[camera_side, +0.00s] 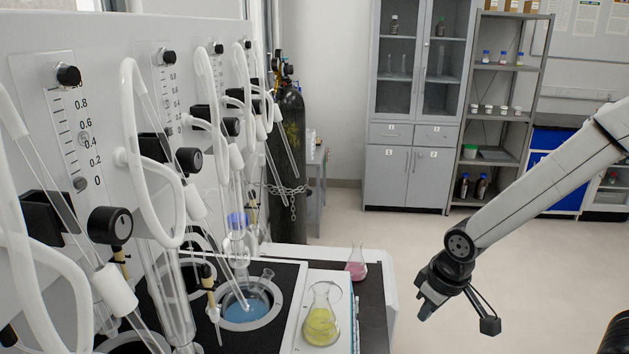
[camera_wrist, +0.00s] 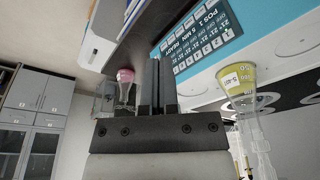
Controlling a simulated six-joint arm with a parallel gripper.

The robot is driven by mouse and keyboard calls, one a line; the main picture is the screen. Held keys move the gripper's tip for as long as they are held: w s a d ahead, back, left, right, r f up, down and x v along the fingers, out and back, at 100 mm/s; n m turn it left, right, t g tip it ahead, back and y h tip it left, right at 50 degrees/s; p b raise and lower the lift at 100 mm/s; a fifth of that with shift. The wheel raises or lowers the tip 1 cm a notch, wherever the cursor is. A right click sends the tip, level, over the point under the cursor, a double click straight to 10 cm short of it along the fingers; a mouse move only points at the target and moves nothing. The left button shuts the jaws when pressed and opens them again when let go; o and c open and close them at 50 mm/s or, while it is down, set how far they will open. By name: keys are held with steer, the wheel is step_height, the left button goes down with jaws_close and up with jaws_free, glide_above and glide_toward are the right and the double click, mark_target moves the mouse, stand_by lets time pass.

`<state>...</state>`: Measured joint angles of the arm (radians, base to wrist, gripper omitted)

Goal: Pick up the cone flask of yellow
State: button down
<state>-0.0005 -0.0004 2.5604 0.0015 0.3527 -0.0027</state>
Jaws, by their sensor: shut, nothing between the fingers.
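The cone flask of yellow (camera_side: 321,322) stands upright on the white front ledge of the distiller in the side view. It also shows at the right of the wrist view (camera_wrist: 238,80), with a white label on it. My gripper (camera_side: 425,312) is to the right of the flask in the side view, apart from it and beyond the dark bench edge. In the wrist view my gripper's fingers (camera_wrist: 158,72) are together, with nothing between them. The yellow flask lies to the right of the fingers there.
A flask of pink liquid (camera_side: 356,266) stands on the dark bench strip (camera_side: 373,305), behind the yellow one; it shows left of my fingers in the wrist view (camera_wrist: 125,76). A flask of blue liquid (camera_side: 248,303) sits in a heating well. Glass tubes and hoses crowd the left.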

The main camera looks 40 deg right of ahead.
stand_by(0.3)
steer(key=shift+c, duration=1.2)
jaws_free()
